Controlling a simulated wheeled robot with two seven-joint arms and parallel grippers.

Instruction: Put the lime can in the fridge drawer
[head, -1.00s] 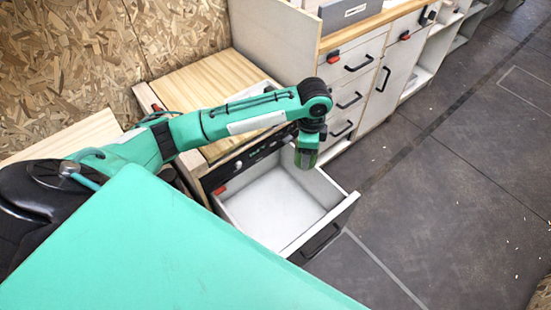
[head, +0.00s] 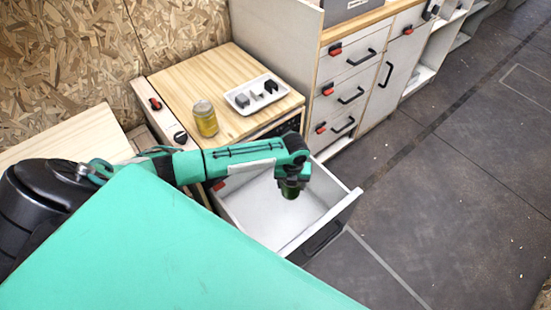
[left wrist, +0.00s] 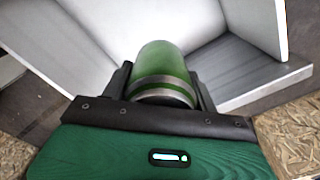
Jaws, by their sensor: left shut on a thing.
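The lime can (left wrist: 160,68) is green with a metal rim and sits between the fingers of my left gripper (head: 289,188), which is shut on it. In the head view the can hangs over the open fridge drawer (head: 268,218), near its right back side. The drawer is pulled out and its white floor looks empty. The left wrist view shows the drawer's pale walls (left wrist: 250,22) beyond the can. I cannot tell whether the can touches the drawer floor. My right gripper is not in view.
Cabinets with black handles (head: 350,95) stand at the right back. The floor (head: 440,200) at right is clear.

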